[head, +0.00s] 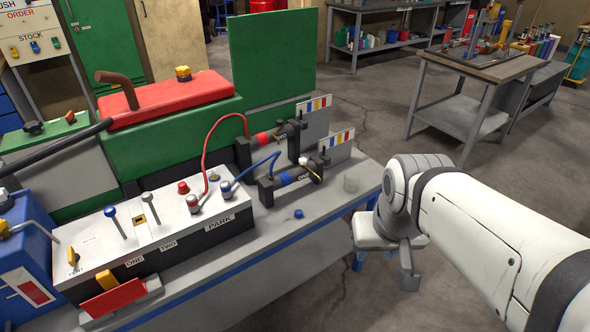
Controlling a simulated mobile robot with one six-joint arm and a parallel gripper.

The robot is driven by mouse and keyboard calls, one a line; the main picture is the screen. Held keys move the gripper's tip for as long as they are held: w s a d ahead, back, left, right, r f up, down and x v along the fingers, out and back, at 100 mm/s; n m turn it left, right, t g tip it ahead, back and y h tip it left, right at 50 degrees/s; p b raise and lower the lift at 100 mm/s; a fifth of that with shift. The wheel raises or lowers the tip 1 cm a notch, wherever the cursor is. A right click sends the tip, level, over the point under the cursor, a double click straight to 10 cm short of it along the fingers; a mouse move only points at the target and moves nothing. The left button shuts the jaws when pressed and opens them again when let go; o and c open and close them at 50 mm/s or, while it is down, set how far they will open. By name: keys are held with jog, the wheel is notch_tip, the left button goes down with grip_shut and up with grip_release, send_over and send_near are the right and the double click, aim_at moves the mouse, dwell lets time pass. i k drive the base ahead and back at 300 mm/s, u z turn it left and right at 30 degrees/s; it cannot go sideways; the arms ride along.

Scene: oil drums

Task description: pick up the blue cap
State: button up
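A small blue cap (298,213) lies on the grey bench top (322,205), in front of the two dark cylinders and right of the white control box. My white arm comes in from the right. My gripper (408,272) hangs at the arm's end, past the bench's right edge. It is apart from the cap and to its right and lower in the picture. Only a grey finger-like part of it shows clearly, so its opening cannot be made out.
A white control box (150,225) with levers stands left of the cap. Two cylinders (290,178) with red and blue hoses lie behind it. A worktable (470,65) stands farther back right.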

aim_at(297, 213)
jog(key=u, duration=0.05)
jog(key=i, duration=0.95)
jog(key=z, duration=0.1)
